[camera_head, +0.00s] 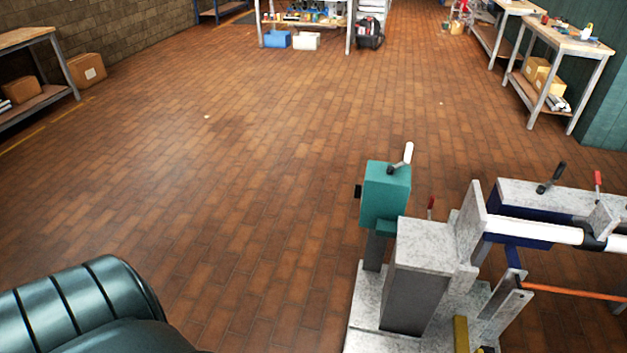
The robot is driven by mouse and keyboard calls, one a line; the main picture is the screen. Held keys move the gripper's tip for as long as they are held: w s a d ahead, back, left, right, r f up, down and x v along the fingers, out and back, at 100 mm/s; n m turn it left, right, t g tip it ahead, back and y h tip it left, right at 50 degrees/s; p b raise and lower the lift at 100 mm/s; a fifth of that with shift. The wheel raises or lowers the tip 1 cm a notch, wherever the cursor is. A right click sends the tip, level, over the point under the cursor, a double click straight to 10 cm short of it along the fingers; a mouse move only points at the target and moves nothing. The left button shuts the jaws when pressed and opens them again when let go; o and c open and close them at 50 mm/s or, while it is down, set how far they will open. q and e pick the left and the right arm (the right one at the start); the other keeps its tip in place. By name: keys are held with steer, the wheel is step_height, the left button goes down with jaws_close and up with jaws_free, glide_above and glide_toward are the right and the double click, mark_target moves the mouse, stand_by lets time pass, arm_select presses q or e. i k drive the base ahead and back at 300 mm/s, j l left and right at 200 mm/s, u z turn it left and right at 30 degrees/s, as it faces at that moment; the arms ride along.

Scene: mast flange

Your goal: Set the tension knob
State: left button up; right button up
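A machine stands at the lower right. It has a teal box-shaped head (386,195) on a grey post. A small black knob (358,191) sticks out from the left side of the head. A lever with a white handle (407,155) rises from its top. A red-tipped lever (431,207) stands just behind the grey block (432,245). Farther right are a black-handled lever (552,177) and another red-handled lever (598,181). I cannot tell which of these is the tension knob. Neither of my grippers is in view.
White rollers (535,230) and an orange bar (575,292) extend right from the machine. Workbenches stand at the left (30,38), back (300,22) and right (560,38). A cardboard box (87,70) is by the wall. The brick floor (230,180) between is open.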

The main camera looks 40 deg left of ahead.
mark_target(358, 187)
steer(key=k+j+u, duration=0.1)
steer(key=j, duration=0.35)
steer(key=k+j+u, duration=0.1)
steer(key=j, duration=0.35)
steer(key=k+j+u, duration=0.1)
steer(key=j, duration=0.4)
steer(key=k+j+u, duration=0.1)
steer(key=k+j, duration=0.15)
steer(key=j, duration=0.2)
steer(key=i+j+z, duration=0.1)
steer(key=i+j, duration=0.15)
steer(key=i+j+z, duration=0.25)
steer(key=i+j, duration=0.2)
steer(key=j, duration=0.25)
steer(key=i+j+z, duration=0.15)
steer(key=j, duration=0.25)
steer(key=i+j+z, duration=0.1)
steer(key=i+j, duration=0.15)
steer(key=i+j+z, duration=0.1)
steer(key=j, duration=0.4)
steer(key=i, duration=0.1)
